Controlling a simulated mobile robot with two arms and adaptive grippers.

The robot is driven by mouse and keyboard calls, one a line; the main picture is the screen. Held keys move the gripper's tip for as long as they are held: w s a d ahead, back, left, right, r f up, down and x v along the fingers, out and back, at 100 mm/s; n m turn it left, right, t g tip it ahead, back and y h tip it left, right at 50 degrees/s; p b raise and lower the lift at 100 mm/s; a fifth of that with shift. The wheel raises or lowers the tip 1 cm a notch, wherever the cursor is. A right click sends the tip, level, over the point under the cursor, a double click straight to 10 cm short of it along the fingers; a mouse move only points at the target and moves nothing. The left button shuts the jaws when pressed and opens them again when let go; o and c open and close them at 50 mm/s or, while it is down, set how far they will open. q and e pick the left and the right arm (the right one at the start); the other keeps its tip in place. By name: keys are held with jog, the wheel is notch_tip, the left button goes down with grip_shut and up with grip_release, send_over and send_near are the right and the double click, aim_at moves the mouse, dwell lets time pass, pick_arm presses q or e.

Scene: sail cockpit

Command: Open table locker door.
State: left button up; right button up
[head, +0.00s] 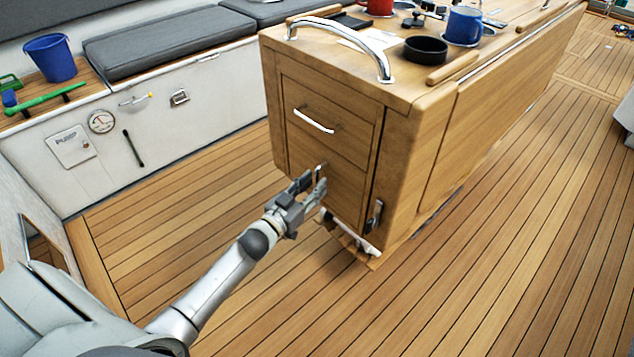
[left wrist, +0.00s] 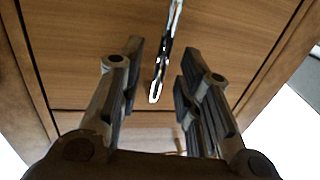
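The wooden table locker (head: 420,150) stands in the middle of the head view. Its end face has a drawer (head: 318,118) with a white bar handle above and a locker door (head: 345,194) below; both look closed. My left gripper (head: 316,180) is at the door, in front of its metal handle (head: 321,170). In the left wrist view the handle (left wrist: 164,55) shows between the two parted fingers of my left gripper (left wrist: 158,88), with a gap on each side. Whether the fingertips reach around it is unclear. My right gripper is not in view.
A metal grab rail (head: 345,38), a black bowl (head: 425,49) and a blue mug (head: 464,25) are on the table top. A bench with grey cushions (head: 165,45) and a blue bucket (head: 50,57) stands at the left. The plank floor (head: 500,240) is clear at the right.

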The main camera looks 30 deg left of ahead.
pick_arm(q)
jog(key=shift+w+d, duration=0.2)
jog(key=shift+w, duration=1)
grip_shut()
